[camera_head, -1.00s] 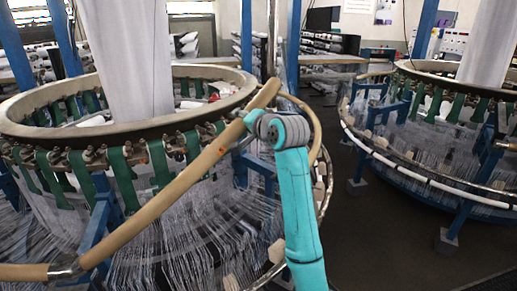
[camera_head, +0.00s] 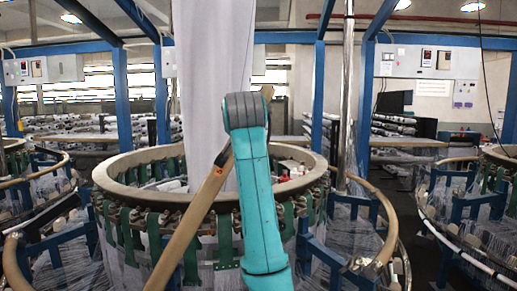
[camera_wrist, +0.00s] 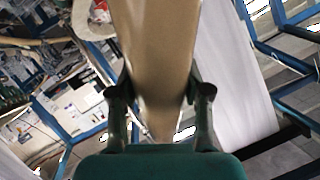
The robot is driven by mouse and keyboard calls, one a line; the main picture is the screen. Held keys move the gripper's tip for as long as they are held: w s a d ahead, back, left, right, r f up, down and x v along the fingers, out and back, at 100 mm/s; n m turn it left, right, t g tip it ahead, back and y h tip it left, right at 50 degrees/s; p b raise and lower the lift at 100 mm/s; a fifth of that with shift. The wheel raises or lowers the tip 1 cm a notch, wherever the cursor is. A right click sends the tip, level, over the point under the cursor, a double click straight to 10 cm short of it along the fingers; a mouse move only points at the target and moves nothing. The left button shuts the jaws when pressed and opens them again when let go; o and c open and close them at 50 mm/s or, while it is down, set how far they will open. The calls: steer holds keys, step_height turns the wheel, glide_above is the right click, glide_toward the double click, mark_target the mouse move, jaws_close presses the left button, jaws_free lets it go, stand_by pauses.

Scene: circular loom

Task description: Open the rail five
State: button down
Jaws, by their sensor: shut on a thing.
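A tan rail (camera_head: 196,214) runs in the head view from the bottom edge up to a tip beside my teal arm, slanting up to the right. It stands out in front of the circular loom. My gripper (camera_wrist: 160,95) is shut on this rail; in the wrist view the rail (camera_wrist: 155,40) fills the space between the two dark fingers. In the head view my arm hides the gripper and its contact. Other tan rail sections curve around the loom at the right (camera_head: 385,235) and at the left (camera_head: 14,262).
The loom's wide beige ring (camera_head: 125,190), with green straps below it, stands behind the rail. A white fabric column (camera_head: 212,80) rises from it. Blue frame pieces (camera_head: 325,255) stand close at the right. Another loom (camera_head: 480,240) stands farther right, with dark floor between.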

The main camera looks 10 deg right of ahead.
steer(key=shift+w+a+r, duration=0.2)
steer(key=shift+a+r, duration=0.05)
steer(key=shift+a, duration=0.35)
steer(key=c, duration=0.5)
jaws_free()
steer(key=v, duration=1.2)
steer(key=shift+a, duration=0.15)
